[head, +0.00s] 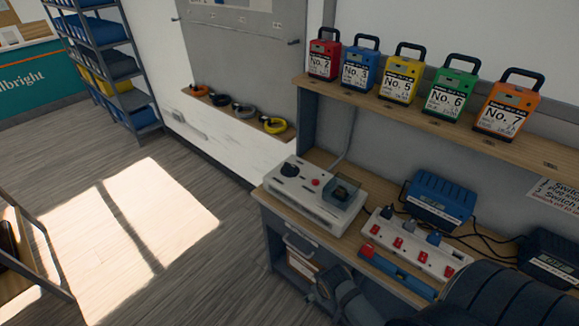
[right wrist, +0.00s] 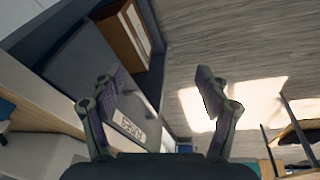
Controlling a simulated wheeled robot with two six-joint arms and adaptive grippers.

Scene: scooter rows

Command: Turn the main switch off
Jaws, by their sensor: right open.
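A pale control box (head: 314,195) stands at the left end of the wooden workbench (head: 320,158). It has a black rotary knob (head: 290,170) at its left, a small red button (head: 315,182), and a clear-covered dark part (head: 342,190) at its right. No label tells me which is the main switch. My right gripper (head: 325,288) is in front of the bench, below and apart from the box. In the right wrist view my right gripper (right wrist: 157,82) is open and empty, facing the bench's side and floor. My left gripper is not in view.
A shelf (head: 420,115) with several numbered battery packs (head: 400,80) hangs above. Open floor (head: 130,220) lies left.

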